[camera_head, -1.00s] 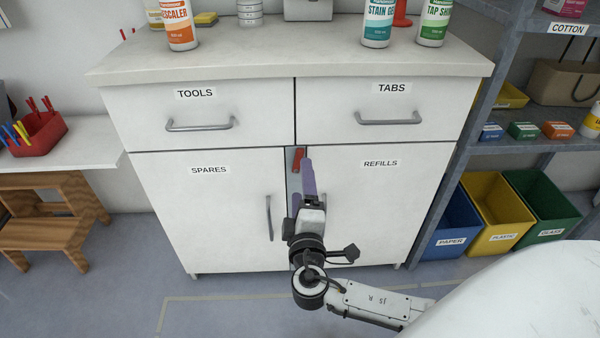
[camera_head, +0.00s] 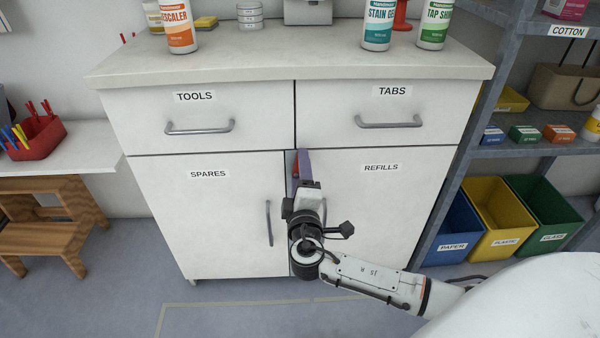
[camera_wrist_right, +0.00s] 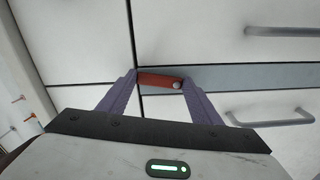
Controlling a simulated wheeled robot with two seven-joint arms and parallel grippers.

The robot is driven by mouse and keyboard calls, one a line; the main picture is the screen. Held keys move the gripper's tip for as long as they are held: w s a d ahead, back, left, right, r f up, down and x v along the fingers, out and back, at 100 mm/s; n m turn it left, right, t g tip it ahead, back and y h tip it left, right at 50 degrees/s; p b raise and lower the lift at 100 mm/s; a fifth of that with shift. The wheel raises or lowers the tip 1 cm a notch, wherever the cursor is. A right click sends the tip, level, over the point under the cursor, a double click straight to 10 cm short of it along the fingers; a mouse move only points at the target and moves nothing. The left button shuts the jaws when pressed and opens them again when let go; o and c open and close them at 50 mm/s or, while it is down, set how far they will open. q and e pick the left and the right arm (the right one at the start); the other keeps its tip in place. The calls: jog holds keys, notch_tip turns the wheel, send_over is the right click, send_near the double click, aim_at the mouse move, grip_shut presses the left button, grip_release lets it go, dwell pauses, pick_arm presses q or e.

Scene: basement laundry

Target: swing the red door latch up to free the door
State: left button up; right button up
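The red door latch (camera_wrist_right: 160,81) is a short bar with a pale round knob at one end. It sits on the cabinet front, at the top of the grey strip (camera_wrist_right: 240,77) between the two lower doors. In the head view my right gripper (camera_head: 300,172) is in front of the strip and mostly hides the latch. In the right wrist view the purple fingers (camera_wrist_right: 160,84) are apart, one near each end of the latch. I cannot tell whether they touch it. My left gripper is not in view.
The SPARES door (camera_head: 215,220) and REFILLS door (camera_head: 375,200) look closed, below the TOOLS and TABS drawers with bar handles. Bottles stand on the cabinet top (camera_head: 280,52). A shelf with coloured bins (camera_head: 497,225) is at the right, a wooden step stool (camera_head: 50,220) at the left.

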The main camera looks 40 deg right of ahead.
jog(key=shift+a+r+n+p, duration=0.2)
jog(key=shift+n+p, duration=0.4)
jog(key=shift+n, duration=0.2)
jog(key=shift+w+f+n, duration=0.1)
jog(key=shift+n, duration=0.3)
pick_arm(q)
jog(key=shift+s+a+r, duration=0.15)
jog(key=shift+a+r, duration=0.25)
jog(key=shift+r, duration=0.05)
pick_arm(e)
jog(key=o, duration=1.1)
jog(key=shift+c, duration=0.2)
jog(key=shift+a, duration=0.1)
